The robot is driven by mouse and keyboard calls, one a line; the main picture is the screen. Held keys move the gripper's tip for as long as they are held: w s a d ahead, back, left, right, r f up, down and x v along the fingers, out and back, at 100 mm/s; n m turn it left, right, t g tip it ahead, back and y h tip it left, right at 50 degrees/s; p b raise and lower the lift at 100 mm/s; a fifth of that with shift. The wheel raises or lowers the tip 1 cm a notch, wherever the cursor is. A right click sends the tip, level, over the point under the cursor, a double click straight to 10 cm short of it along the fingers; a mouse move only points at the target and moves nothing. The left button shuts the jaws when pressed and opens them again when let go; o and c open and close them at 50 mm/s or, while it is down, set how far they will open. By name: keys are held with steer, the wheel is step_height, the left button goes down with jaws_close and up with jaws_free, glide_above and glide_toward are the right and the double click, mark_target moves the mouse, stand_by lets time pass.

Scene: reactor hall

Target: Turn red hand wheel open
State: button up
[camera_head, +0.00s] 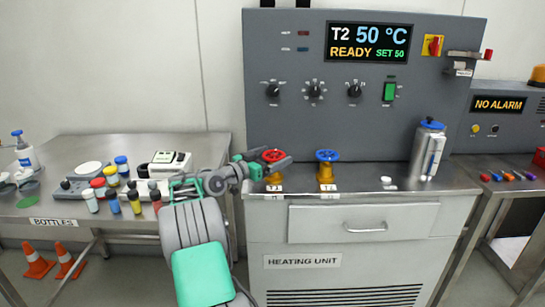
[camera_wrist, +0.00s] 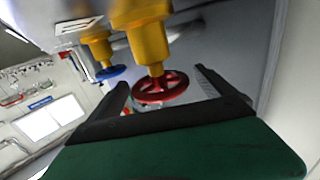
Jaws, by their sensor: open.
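The red hand wheel (camera_head: 274,155) sits on a yellow valve body on the left of the heating unit's ledge. In the wrist view the red wheel (camera_wrist: 160,88) shows between my gripper's two dark fingers, with its yellow body (camera_wrist: 147,42) beyond it. My gripper (camera_head: 272,167) is at the red wheel in the head view and covers part of the valve. The fingers (camera_wrist: 160,90) are open, one on each side of the wheel. I cannot tell whether either finger touches the rim.
A blue hand wheel (camera_head: 327,156) on a similar yellow valve stands just right of the red one. A silver flask (camera_head: 428,152) stands further right on the ledge. Several bottles (camera_head: 122,166) crowd the bench at left. The ledge between blue wheel and flask is mostly clear.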

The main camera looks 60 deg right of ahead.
steer(key=shift+c, duration=0.5)
steer(key=c, duration=1.3)
steer(key=shift+o, duration=0.2)
